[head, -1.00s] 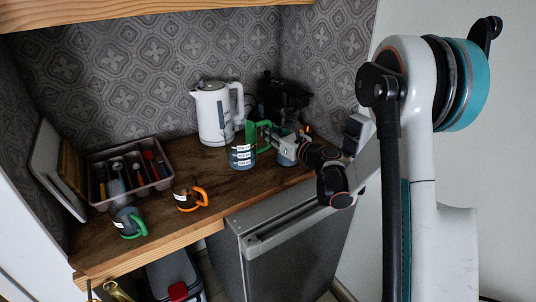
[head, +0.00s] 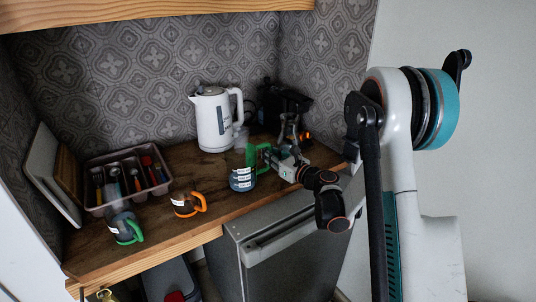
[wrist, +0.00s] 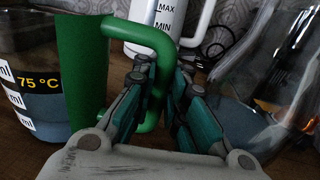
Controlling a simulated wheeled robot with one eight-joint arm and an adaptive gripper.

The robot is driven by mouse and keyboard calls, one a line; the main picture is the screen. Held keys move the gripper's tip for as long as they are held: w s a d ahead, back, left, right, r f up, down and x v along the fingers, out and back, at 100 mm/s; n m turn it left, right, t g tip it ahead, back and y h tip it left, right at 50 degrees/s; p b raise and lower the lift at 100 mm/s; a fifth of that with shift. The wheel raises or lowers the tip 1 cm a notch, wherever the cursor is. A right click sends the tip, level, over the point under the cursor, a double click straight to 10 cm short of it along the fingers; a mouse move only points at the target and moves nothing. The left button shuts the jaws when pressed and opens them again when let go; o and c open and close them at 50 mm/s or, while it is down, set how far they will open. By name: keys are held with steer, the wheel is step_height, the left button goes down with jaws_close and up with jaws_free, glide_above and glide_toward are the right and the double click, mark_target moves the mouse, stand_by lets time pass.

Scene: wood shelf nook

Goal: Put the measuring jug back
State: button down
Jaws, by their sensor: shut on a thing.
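The measuring jug (head: 242,180) has a clear body with white labels, bluish contents and a green handle (head: 262,157). It is near the front edge of the wooden counter; whether it touches the wood is unclear. My gripper (head: 274,161) reaches in from the right and is shut on the green handle. In the wrist view my gripper (wrist: 160,85) has one finger on each side of the handle (wrist: 152,42). The jug's body (wrist: 35,105) fills the left of that view, with "75 °C" on a label. It looks about upright.
A white kettle (head: 210,122) stands behind the jug. A glass vessel (head: 290,128) is behind my gripper. An orange-handled jug (head: 182,207) and another green-handled jug (head: 121,228) stand left, by a utensil tray (head: 100,207). A grey appliance (head: 285,255) is below the counter.

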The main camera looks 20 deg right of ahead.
steer(key=c, duration=1.9)
jaws_free()
steer(key=shift+r, duration=0.15)
steer(key=p+v, duration=0.2)
steer(key=v, duration=0.8)
steer(key=shift+s+d+p, duration=0.1)
steer(key=shift+s+p, duration=0.1)
steer(key=shift+p, duration=0.1)
steer(key=shift+v, duration=0.75)
